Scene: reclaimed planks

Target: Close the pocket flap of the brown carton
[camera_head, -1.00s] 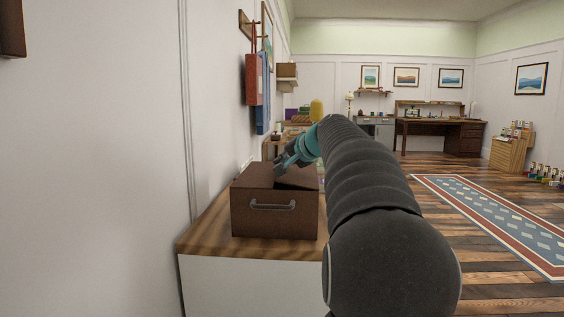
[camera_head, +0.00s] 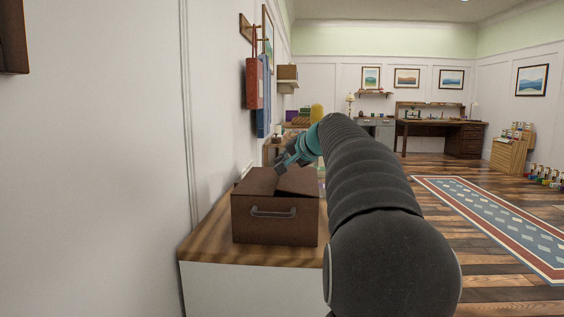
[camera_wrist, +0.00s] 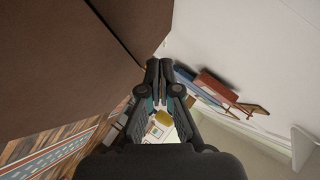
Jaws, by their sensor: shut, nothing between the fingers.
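The brown carton (camera_head: 275,220) stands on a wood-topped cabinet, with a metal handle (camera_head: 273,212) on its near face. A flap (camera_head: 298,181) on the right of its top looks tilted rather than flat; its exact angle is hard to tell. My gripper (camera_head: 279,169) is shut and empty, at the far side of the carton's top, close to the flap. I cannot tell whether it touches. In the wrist view the shut fingers (camera_wrist: 159,68) are beside large brown carton surfaces (camera_wrist: 55,65) at the left. My arm hides the right side of the cabinet.
The wood top (camera_head: 207,238) has bare room left of the carton, beside the white wall (camera_head: 90,160). Red (camera_head: 253,82) and blue (camera_head: 263,95) items hang on the wall beyond. A patterned rug (camera_head: 490,220) lies on the plank floor at right.

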